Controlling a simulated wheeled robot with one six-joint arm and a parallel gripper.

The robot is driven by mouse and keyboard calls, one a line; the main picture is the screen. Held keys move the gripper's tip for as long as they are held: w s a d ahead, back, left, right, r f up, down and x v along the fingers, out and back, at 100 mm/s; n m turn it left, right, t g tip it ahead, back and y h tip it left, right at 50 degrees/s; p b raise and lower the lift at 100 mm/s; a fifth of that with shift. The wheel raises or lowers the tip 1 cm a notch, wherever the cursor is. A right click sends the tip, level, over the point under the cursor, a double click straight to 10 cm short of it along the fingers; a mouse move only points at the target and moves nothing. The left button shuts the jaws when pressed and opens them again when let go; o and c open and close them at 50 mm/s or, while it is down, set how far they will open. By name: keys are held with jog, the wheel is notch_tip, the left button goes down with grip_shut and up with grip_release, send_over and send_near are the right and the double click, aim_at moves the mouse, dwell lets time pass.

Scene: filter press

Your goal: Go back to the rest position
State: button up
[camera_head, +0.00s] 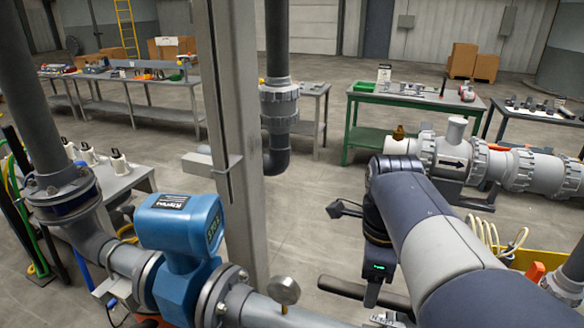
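My arm reaches up from the bottom right, bends at a dark elbow and points downward. Its lower end, with a small green light, hangs over the floor right of the grey column. My gripper (372,296) is only partly seen at that lower end. Its fingers cannot be made out, so I cannot tell if it is open, shut or holding anything.
A blue flow meter (180,232) on a grey pipe and a small round gauge (284,290) stand at front left. A grey column (232,130) rises mid-picture. A large pipe (510,168) lies right. A green-framed table (420,100) stands behind. Floor between is open.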

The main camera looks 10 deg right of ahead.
notch_tip(320, 180, down, 7)
jog(key=b, duration=0.5)
jog(key=shift+r+b, duration=0.1)
jog(key=shift+b, duration=0.3)
jog(key=shift+w+d+r+m, duration=0.2)
jog(key=shift+w+r+m, duration=0.1)
jog(key=shift+m, duration=0.2)
jog(key=shift+w+d+m, duration=0.55)
jog(key=shift+w+m, duration=0.15)
jog(key=shift+m, duration=0.3)
jog(key=shift+r, duration=0.1)
